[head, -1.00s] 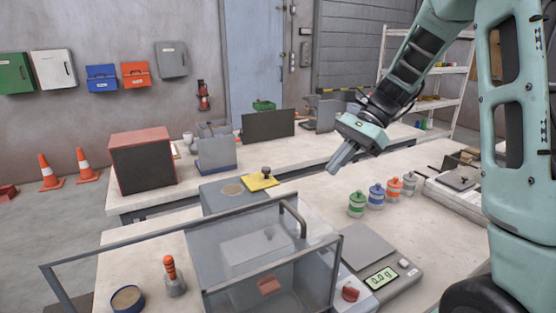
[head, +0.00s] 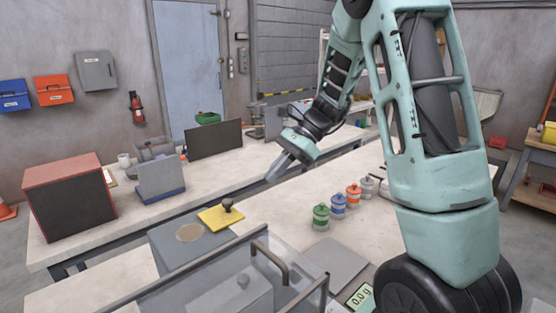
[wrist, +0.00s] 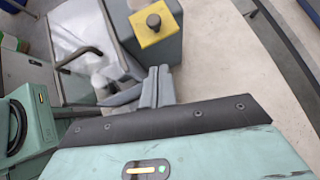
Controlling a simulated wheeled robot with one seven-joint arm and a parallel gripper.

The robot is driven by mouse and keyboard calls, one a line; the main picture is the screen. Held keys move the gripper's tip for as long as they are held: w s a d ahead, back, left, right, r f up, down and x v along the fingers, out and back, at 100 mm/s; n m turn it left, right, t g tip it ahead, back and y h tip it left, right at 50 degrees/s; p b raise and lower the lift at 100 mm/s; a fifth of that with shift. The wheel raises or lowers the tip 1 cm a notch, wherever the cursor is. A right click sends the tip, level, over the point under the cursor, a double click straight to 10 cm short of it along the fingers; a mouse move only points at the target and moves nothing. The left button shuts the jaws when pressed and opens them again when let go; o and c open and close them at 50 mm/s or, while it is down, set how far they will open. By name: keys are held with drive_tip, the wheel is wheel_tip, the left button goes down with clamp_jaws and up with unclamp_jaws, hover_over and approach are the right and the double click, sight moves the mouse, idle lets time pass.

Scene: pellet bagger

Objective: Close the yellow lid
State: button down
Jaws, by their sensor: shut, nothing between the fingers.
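The yellow lid (head: 221,217) is a flat square plate with a dark round knob. It lies on the grey top of the bagger (head: 165,250), beside a round tan opening (head: 189,232). In the wrist view the yellow lid (wrist: 156,26) is at the top centre, with its knob facing up. My gripper (head: 271,178) is shut and empty, held in the air behind and to the right of the lid in the head view. Its shut fingers also show in the wrist view (wrist: 158,72), apart from the lid. The round opening cannot be made out in the wrist view.
A clear-walled guard with a bent handle (head: 270,262) stands in front of the lid. Green (head: 321,217), blue (head: 338,206), orange and grey canisters stand to the right, near a scale (head: 334,262). The bench between lid and canisters is clear.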

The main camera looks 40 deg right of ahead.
sight(215, 221)
drive_tip(key=w+a+f+p, duration=0.2)
drive_tip(key=a+f+p, duration=0.1)
drive_tip(key=a, duration=0.4)
drive_tip(key=shift+a+f, duration=0.25)
drive_tip(key=shift+a, duration=0.05)
drive_tip(key=a+b, duration=0.1)
drive_tip(key=a, duration=0.6)
drive_tip(key=shift+a, duration=0.6)
